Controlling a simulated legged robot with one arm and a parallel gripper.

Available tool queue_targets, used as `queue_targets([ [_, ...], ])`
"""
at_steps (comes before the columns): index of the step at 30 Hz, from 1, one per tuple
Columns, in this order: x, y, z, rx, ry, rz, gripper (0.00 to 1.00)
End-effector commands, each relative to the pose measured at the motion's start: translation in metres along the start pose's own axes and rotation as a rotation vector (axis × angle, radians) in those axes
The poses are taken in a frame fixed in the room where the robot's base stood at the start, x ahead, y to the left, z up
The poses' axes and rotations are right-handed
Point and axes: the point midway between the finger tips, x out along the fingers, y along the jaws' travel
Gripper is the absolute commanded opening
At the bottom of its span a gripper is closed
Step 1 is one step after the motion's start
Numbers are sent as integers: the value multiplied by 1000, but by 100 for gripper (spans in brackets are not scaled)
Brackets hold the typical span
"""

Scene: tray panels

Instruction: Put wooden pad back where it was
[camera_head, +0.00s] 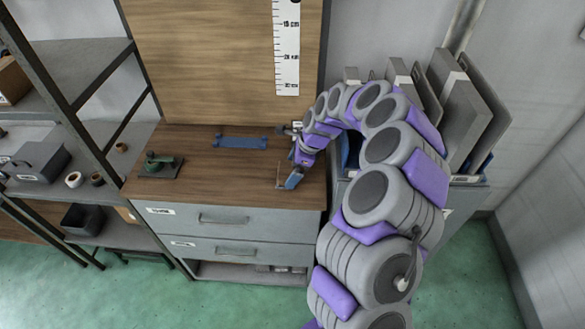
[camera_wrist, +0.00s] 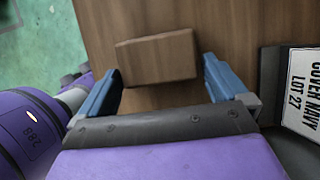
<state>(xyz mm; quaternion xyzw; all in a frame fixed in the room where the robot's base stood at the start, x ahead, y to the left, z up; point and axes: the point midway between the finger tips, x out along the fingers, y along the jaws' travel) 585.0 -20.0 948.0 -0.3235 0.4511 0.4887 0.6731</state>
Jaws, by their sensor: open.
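The wooden pad (camera_wrist: 155,58) is a plain brown block on the wooden counter top (camera_wrist: 225,25) in the wrist view. My gripper (camera_wrist: 160,70) has two blue fingers spread apart, one on each side of the pad's near part. A small gap shows beside the pad, and I cannot tell if either finger touches it. In the head view my gripper (camera_head: 286,182) is low over the right part of the counter (camera_head: 215,180). The pad cannot be made out there against the similar wood.
Grey panels (camera_head: 465,122) stand upright at the right. A dark piece with a white label (camera_wrist: 303,90) is close right of my gripper. The counter's middle is clear.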

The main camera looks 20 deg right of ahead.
Motion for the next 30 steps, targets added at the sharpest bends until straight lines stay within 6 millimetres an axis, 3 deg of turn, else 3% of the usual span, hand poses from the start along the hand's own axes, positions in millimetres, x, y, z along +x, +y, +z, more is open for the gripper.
queue_targets([
  [16,-98,-1,0,1,0,-5,100],
  [21,-114,-1,0,0,0,-2,100],
  [26,-118,0,1,-2,0,0,100],
  [30,-126,12,14,-86,-4,8,100],
])
